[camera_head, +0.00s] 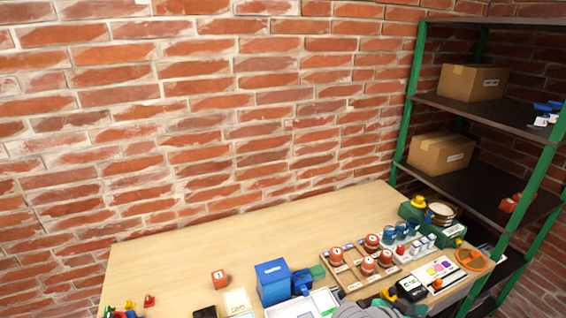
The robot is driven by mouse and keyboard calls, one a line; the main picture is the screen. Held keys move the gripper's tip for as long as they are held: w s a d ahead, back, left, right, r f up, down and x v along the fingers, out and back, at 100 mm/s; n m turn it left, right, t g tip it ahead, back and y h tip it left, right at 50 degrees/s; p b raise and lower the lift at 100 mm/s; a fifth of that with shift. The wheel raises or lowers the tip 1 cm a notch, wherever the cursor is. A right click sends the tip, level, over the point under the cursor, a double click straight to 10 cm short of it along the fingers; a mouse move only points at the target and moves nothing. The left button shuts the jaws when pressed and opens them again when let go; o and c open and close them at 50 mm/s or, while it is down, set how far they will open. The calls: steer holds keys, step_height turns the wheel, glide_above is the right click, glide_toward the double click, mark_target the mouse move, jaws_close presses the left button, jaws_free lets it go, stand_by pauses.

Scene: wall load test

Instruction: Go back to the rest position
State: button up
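My gripper's fingers do not show in the head camera view. A grey rounded part at the bottom edge, right of centre, looks like a piece of my arm, but I cannot tell which piece. The wooden table (190,258) stands against the brick wall. On it is a wooden board (352,279) with several red-orange round weights standing on it. One more red-orange weight (220,279) stands apart on the left.
A blue box (272,282) and a white tray (303,304) stand at the table's front. A green case (452,233) is at the right. A green-post shelf (415,60) with cardboard boxes (441,154) rises at the right. The table's back left is clear.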

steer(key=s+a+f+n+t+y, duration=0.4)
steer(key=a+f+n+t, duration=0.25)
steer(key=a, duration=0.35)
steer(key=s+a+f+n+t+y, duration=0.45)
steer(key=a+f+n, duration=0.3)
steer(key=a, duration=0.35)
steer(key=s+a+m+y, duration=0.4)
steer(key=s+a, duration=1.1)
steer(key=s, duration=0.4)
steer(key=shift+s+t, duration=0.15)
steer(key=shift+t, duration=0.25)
